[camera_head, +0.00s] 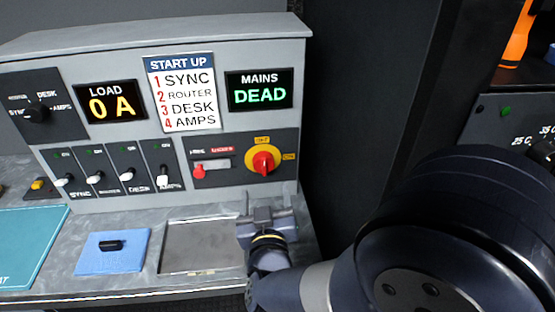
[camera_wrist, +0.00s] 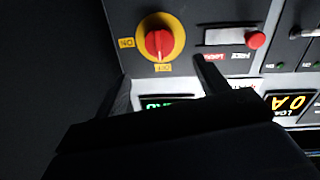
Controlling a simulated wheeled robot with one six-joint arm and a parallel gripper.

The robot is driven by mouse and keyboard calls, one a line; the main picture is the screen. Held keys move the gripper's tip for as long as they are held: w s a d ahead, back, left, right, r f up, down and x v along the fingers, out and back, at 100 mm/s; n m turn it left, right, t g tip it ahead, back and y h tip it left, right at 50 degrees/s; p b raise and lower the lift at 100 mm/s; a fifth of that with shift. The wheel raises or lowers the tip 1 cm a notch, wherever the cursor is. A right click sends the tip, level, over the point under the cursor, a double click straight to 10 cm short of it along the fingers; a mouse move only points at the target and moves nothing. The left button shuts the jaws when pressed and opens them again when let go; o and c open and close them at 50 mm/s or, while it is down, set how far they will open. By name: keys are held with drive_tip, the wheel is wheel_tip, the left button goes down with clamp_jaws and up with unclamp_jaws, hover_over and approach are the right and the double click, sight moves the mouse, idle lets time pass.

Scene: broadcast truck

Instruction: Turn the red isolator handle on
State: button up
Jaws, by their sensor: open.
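The red isolator handle (camera_head: 263,161) sits on a round yellow plate on the grey panel, below the MAINS display. It stands upright in line with the OFF label (camera_head: 262,140); the ON label (camera_head: 288,156) is to its right. In the wrist view, which is upside down, the red handle (camera_wrist: 158,44) is upright above OFF, with ON at left. My gripper (camera_head: 267,200) is open and empty, below the handle in the head view. Its fingers (camera_wrist: 163,74) point towards the panel, apart from the handle as far as I can tell.
A red knob (camera_head: 199,172) on a small slide is left of the handle. Several toggle switches (camera_head: 96,179) are further left. The MAINS display (camera_head: 259,90) reads DEAD; the LOAD display (camera_head: 111,102) reads 0 A. A blue pad (camera_head: 125,262) and grey tray (camera_head: 172,262) lie on the desk.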

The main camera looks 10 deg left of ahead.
sight(263, 168)
drive_tip(key=w, duration=0.3)
drive_tip(key=w+a+p, duration=0.1)
drive_tip(key=w, duration=0.2)
drive_tip(key=w+a, duration=0.1)
drive_tip(key=w, duration=0.3)
drive_tip(key=shift+c, duration=0.2)
drive_tip(key=c, duration=0.9)
